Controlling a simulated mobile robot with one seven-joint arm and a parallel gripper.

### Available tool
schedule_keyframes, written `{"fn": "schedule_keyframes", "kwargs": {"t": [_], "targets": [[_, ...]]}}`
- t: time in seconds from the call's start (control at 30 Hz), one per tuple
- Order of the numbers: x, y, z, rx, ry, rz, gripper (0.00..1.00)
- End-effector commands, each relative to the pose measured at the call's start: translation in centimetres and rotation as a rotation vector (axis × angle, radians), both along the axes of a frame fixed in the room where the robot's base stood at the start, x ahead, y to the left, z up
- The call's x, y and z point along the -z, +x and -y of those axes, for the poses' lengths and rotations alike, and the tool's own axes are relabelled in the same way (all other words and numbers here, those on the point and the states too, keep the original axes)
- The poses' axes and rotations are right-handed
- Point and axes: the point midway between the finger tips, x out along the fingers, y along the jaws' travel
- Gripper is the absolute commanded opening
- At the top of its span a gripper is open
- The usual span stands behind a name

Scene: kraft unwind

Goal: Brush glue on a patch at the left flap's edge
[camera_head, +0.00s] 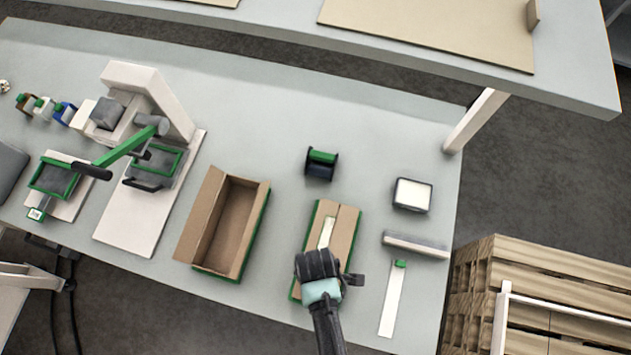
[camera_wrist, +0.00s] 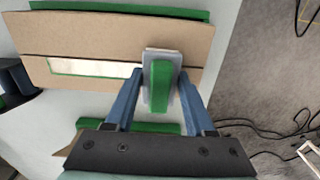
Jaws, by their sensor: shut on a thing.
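The carton (camera_head: 346,222) lies in a green-edged holder, its two brown flaps folded over the top. The left flap (camera_head: 315,222) meets a pale strip (camera_head: 326,233) along the seam. The strip also shows in the wrist view (camera_wrist: 95,68); I cannot tell whether it is glue or a light surface in a gap. My gripper (camera_head: 319,270) is over the carton's near end. In the wrist view my gripper (camera_wrist: 160,95) is shut on a green-handled brush (camera_wrist: 159,88) with a grey head. The head overlaps the strip's near end; contact with the flap cannot be told.
An open carton (camera_head: 228,225) stands to the left. A dark spool (camera_head: 321,163) with a green top stands behind. To the right are a square pale-filled tray (camera_head: 412,195), a grey bar (camera_head: 415,244) and a white strip with a green tab (camera_head: 392,300). Pallets (camera_head: 540,290) are beyond the table's right edge.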

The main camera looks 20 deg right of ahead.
Motion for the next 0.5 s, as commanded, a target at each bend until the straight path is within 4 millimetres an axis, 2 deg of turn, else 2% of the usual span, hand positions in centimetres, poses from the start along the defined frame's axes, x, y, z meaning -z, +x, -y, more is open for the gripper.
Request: {"fn": "schedule_keyframes", "kwargs": {"t": [0.5], "targets": [[0.1,2.0,1.4,0.001,0.000,0.002,0.10]]}}
